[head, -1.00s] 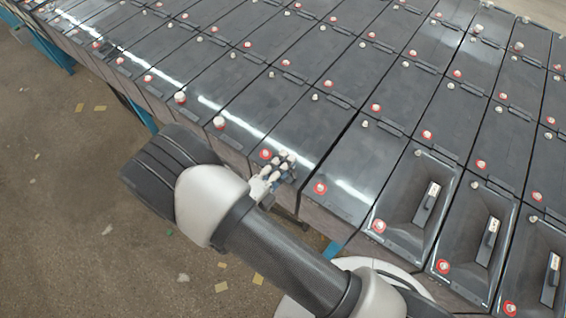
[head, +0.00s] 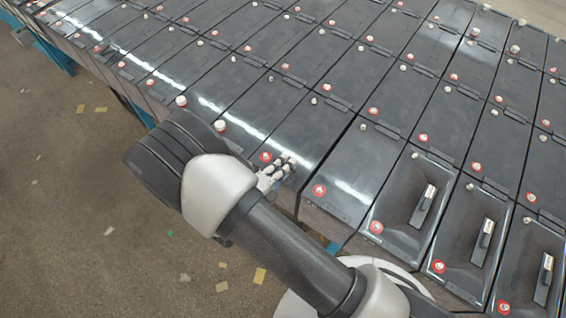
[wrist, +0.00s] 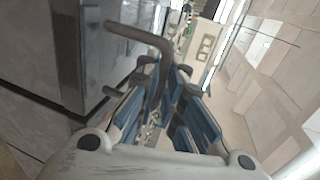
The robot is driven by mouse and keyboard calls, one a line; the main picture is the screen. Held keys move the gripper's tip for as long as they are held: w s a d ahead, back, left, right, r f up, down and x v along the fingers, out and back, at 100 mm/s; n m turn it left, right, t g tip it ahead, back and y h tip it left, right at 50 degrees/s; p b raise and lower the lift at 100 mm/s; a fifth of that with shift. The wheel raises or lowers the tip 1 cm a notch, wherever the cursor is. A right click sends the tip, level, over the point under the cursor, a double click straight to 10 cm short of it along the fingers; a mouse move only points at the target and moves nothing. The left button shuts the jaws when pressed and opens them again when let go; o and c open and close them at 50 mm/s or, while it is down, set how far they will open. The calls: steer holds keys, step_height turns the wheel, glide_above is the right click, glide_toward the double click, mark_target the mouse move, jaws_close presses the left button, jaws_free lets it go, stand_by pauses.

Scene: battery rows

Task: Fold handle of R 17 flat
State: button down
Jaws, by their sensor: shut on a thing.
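In the wrist view a dark bent metal bar, the handle (wrist: 143,36), runs down between the blue-padded fingers of my gripper (wrist: 163,88). My gripper is shut on it. The handle stands out from the dark battery side (wrist: 85,60) at the left and is not flat against it. In the head view my gripper (head: 277,172) is at the front edge of a battery top (head: 303,135), beside its red-ringed terminal (head: 266,157). My arm hides the handle there. No R 17 label can be read.
Rows of dark batteries with red and white terminals fill the back and right. Batteries with recessed lids (head: 408,205) stand at the lower right. The floor (head: 70,190) at the left is open, with small scraps (head: 259,276). The wrist view shows open space at its right.

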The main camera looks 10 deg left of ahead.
steer(key=g+p, duration=0.1)
steer(key=w+g+y+p, duration=0.1)
steer(key=p, duration=0.1)
steer(key=shift+w+d+r+g, duration=0.3)
steer(key=shift+d+r, duration=0.1)
steer(key=g+p, duration=0.1)
steer(key=w+g+y+p, duration=0.1)
steer(key=g+p, duration=0.1)
steer(key=w+d+f+g+y+p, duration=0.1)
steer(key=g+p, duration=0.1)
steer(key=shift+w+f, duration=0.1)
steer(key=shift+w, duration=0.15)
steer(key=g+p, duration=0.1)
steer(key=p, duration=0.1)
steer(key=y+p, duration=0.1)
steer(key=p, duration=0.1)
steer(key=shift+w+d+f+g, duration=0.15)
steer(key=shift+w+f+g, duration=0.2)
steer(key=shift+g, duration=0.05)
steer(key=g+p, duration=0.1)
steer(key=p, duration=0.1)
steer(key=f+p, duration=0.1)
steer(key=p, duration=0.2)
steer(key=shift+w+d+f+g+y+p, duration=0.1)
steer(key=shift+w+g+y+p, duration=0.2)
steer(key=shift+g+y+p, duration=0.1)
steer(key=shift+f+g+p, duration=0.3)
steer(key=shift+f+p, duration=0.05)
steer(key=shift+p, duration=0.5)
